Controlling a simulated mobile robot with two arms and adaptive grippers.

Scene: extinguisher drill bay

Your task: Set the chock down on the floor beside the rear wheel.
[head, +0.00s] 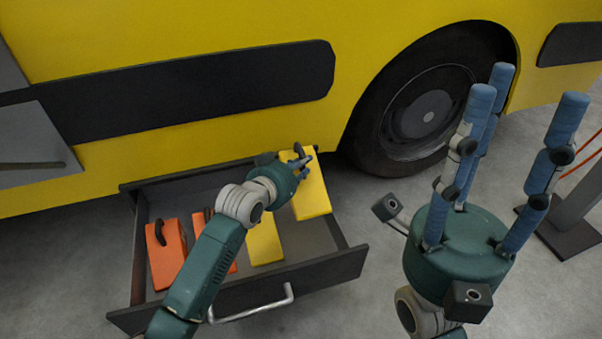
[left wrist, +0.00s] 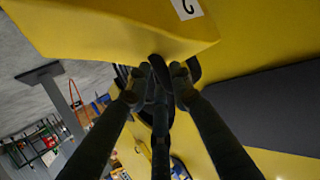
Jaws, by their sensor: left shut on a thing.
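A yellow chock (head: 313,197) with a dark handle is over the right end of the open drawer in the head view. My left gripper (head: 298,161) is shut on its handle. In the left wrist view the chock (left wrist: 110,32) fills the top, with a white number label, and the fingers (left wrist: 158,75) close around the dark handle. The dark rear wheel (head: 430,108) of the yellow vehicle is to the right of the chock, apart from it. My right gripper (head: 520,125) is open and empty, fingers pointing up, in front of the wheel at the right.
The dark drawer (head: 335,264) holds another yellow chock (head: 265,243) and two orange chocks, one at the left (head: 166,255) and one partly behind my left arm (head: 199,232). A grey post on a dark base (head: 568,238) stands at the right. Grey floor (head: 360,215) is clear between drawer and wheel.

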